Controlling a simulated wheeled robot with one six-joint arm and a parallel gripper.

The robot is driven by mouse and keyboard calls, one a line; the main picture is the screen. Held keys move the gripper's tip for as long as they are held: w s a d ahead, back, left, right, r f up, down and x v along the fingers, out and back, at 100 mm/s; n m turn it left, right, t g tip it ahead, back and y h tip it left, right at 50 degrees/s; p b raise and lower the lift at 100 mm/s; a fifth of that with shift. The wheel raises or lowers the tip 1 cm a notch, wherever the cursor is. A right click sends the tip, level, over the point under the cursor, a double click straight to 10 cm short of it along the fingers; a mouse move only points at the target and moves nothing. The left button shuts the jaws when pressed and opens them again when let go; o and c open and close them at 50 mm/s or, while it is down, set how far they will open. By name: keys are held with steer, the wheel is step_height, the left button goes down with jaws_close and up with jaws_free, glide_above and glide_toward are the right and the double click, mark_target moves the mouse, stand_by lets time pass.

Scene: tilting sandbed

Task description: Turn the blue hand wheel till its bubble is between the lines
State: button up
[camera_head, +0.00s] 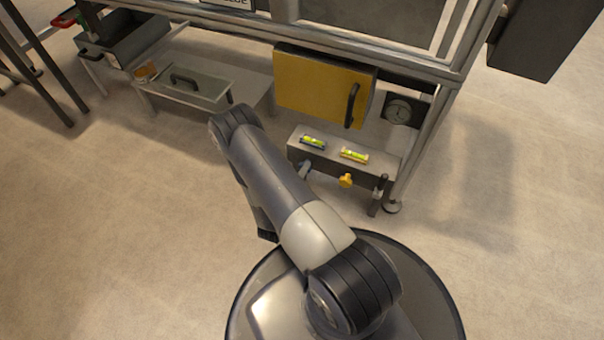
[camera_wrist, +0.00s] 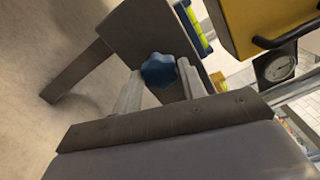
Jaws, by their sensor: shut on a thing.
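The blue hand wheel (camera_wrist: 159,70) shows in the wrist view between the two fingers of my gripper (camera_wrist: 158,82), which is shut on it. In the head view my arm hides the blue wheel, and my gripper shows only in small part near the left of the grey box front. The blue-framed level (camera_head: 313,142) lies on top of the grey box (camera_head: 300,155), on the left. It also shows in part in the wrist view (camera_wrist: 194,28). Its vial is yellow-green; the bubble's place between the lines is too small to tell.
A yellow-framed level (camera_head: 354,155) and a yellow hand wheel (camera_head: 346,181) are to the right on the same box. A yellow door (camera_head: 318,88) with a black handle is above. A round gauge (camera_head: 399,110) is at right. Open floor lies left and right.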

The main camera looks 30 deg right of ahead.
steer(key=n, duration=0.5)
stand_by(0.5)
steer(key=o, duration=1)
steer(key=shift+c, duration=0.2)
